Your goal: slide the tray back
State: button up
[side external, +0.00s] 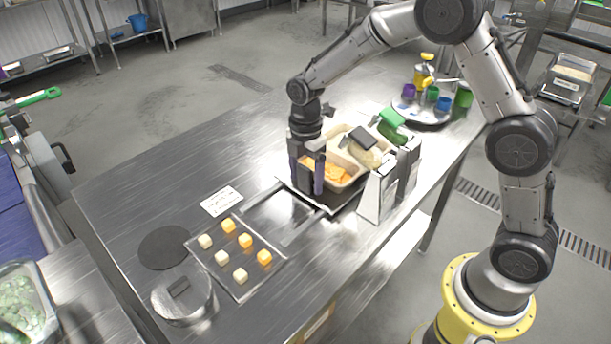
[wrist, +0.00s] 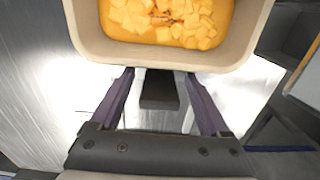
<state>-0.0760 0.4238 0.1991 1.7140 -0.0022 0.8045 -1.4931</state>
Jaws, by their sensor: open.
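A beige tray (wrist: 88,38) of orange chunks fills the top of the wrist view; it also stands on the steel table in the side view (side external: 345,182). A dark block-like handle (wrist: 160,90) lies at the tray's near edge; I cannot tell for sure that it is joined to the tray. My gripper (wrist: 160,76) points down with its purple fingers apart, one on each side of the handle. In the side view my gripper (side external: 307,186) is at the tray's left end and hides part of it. Contact with the handle is not clear.
A flat metal tray (side external: 240,290) with several white and yellow cubes lies left of a metal frame (side external: 258,222). A white upright stand (side external: 376,197) is close on the right. A round plate (side external: 430,123) with coloured cups stands behind.

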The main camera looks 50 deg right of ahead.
notch_tip(320, 180, up, 14)
dwell(0.6)
jog(key=shift+f, duration=0.1)
jog(key=s+d+r+m+t, duration=0.1)
jog(key=s+r+m+t, duration=0.1)
jog(key=s+r, duration=0.5)
jog(key=s+d+r+m+t, duration=0.2)
jog(key=s+r+m, duration=0.15)
jog(key=s, duration=0.55)
jog(key=s+f+m+t, duration=0.1)
jog(key=s+f+m, duration=0.6)
jog(key=s+m, duration=0.4)
jog(key=shift+d+m+t, duration=0.15)
jog(key=shift+m+t, duration=0.15)
jog(key=shift+m, duration=0.45)
